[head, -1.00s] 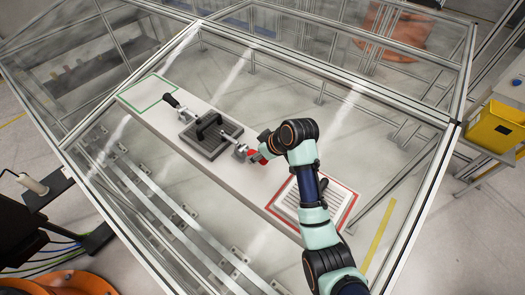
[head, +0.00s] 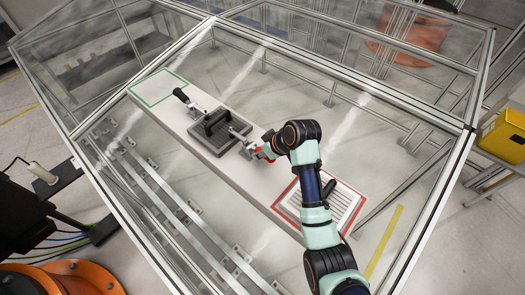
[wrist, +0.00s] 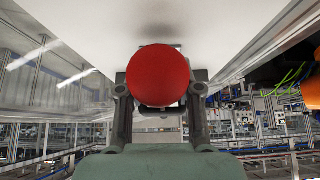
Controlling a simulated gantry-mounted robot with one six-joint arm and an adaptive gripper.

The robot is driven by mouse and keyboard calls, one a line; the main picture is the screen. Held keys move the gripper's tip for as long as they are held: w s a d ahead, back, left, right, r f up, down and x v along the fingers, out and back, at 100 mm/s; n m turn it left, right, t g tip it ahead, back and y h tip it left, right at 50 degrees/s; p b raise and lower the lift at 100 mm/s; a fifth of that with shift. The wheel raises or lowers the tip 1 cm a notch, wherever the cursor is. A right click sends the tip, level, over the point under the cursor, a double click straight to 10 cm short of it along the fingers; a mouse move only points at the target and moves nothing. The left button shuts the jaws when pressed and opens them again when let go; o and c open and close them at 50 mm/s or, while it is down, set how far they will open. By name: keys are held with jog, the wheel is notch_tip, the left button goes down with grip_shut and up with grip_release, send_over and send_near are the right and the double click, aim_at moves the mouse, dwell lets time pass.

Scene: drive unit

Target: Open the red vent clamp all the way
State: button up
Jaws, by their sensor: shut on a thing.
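The red vent clamp (head: 259,153) is at the right side of a dark grey vent (head: 232,143) on a long white panel. Its metal arm reaches toward the vent. In the wrist view its round red handle end (wrist: 158,75) fills the space between my two fingers. My gripper (wrist: 159,103) is shut on this handle, with one finger on each side. In the head view my gripper (head: 268,146) and wrist hide part of the handle. I cannot tell the exact angle of the clamp.
A second clamp with a black handle (head: 181,95) stands at the vent's far left corner. A green-outlined area (head: 159,88) is empty at the panel's far end. A red-outlined area (head: 287,213) with a slatted grey part lies under my arm. Glass walls with metal frames surround the panel.

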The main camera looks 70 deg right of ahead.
aim_at(251, 146)
jog(key=shift+w+d+r+p, duration=0.1)
jog(key=shift+w+r+p, duration=0.15)
jog(key=shift+r, duration=0.2)
jog(key=shift+w+r+p, duration=0.1)
jog(key=shift+r+p, duration=0.1)
jog(key=shift+r, duration=0.25)
jog(key=shift+w+d+r+p, duration=0.3)
jog(key=shift+w+r, duration=0.2)
jog(key=shift+w, duration=0.25)
jog(key=shift+w+d+r, duration=0.15)
jog(key=shift+w+r, duration=0.05)
jog(key=shift+w, duration=0.4)
jog(key=shift+w+d+r, duration=0.15)
jog(key=shift+w, duration=0.45)
jog(key=shift+w+d+f, duration=0.1)
jog(key=shift+w+d, duration=0.05)
jog(key=shift+w, duration=0.3)
jog(key=o, duration=0.8)
notch_tip(251, 146, up, 9)
jog(key=shift+r, duration=0.1)
